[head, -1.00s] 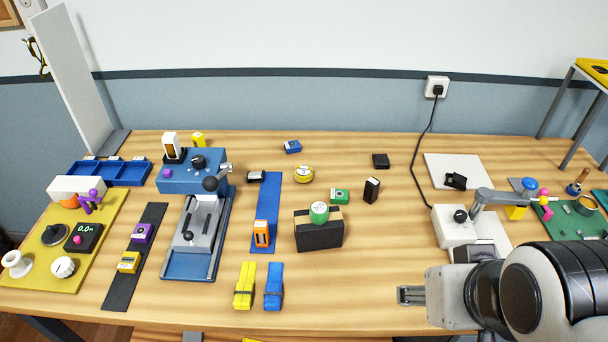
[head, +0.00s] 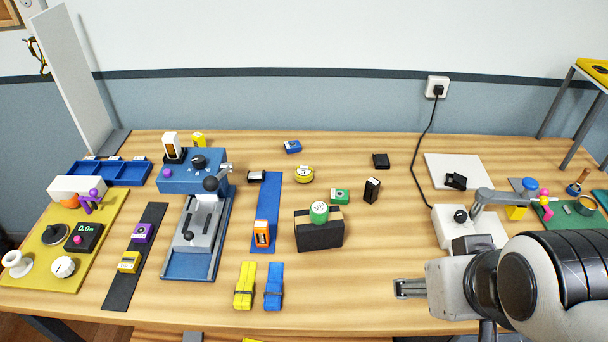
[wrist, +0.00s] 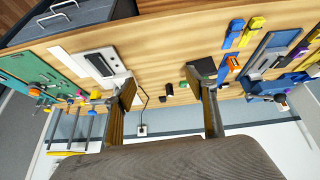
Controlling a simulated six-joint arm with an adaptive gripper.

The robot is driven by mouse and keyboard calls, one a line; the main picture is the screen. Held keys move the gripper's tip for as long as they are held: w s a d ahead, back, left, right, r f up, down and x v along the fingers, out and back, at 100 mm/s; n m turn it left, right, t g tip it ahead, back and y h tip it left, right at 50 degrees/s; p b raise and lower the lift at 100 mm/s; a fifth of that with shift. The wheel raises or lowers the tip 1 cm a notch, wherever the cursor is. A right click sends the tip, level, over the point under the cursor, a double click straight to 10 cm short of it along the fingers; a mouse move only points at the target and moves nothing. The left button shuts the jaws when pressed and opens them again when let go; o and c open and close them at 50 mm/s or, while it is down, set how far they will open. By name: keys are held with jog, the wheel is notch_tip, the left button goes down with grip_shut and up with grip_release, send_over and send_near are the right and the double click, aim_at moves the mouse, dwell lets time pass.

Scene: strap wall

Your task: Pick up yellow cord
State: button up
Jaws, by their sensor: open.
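The yellow cord (head: 244,286) is a folded bundle with a dark band around its middle. It lies on the table near the front edge, left of a similar blue bundle (head: 273,287). In the wrist view, the yellow cord (wrist: 252,31) shows at the upper right beside the blue bundle (wrist: 233,33). My gripper (head: 402,289) is at the front right of the table, well to the right of both bundles. In the wrist view its fingers (wrist: 166,95) are spread apart with nothing between them.
A black box (head: 319,235) with a green-topped round item stands behind and right of the bundles. A blue strip (head: 267,205) with an orange block lies behind them. A blue clamp fixture (head: 197,235) stands to the left. The table between my gripper and the blue bundle is clear.

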jog(key=w+d+n+t, duration=0.2)
jog(key=w+n+t, duration=0.3)
jog(key=w+n, duration=2.25)
jog(key=w+a+f+n+y, duration=0.2)
jog(key=w+a+f, duration=0.2)
jog(key=w, duration=0.4)
jog(key=w+a+f+n+y, duration=0.2)
jog(key=w+a+f+n, duration=0.1)
jog(key=w, duration=0.6)
jog(key=n+g+y, duration=0.1)
jog(key=n+y, duration=0.5)
jog(key=n, duration=0.5)
send_near(306, 169)
jog(key=w, duration=0.1)
jog(key=w+a, duration=0.1)
jog(key=shift+w+a, duration=0.15)
jog(key=shift+w, duration=0.1)
jog(key=shift+s+a+f+n, duration=0.2)
jog(key=shift+a+f+n, duration=0.15)
jog(key=shift+f+n, duration=0.15)
jog(key=shift+x, duration=1.25)
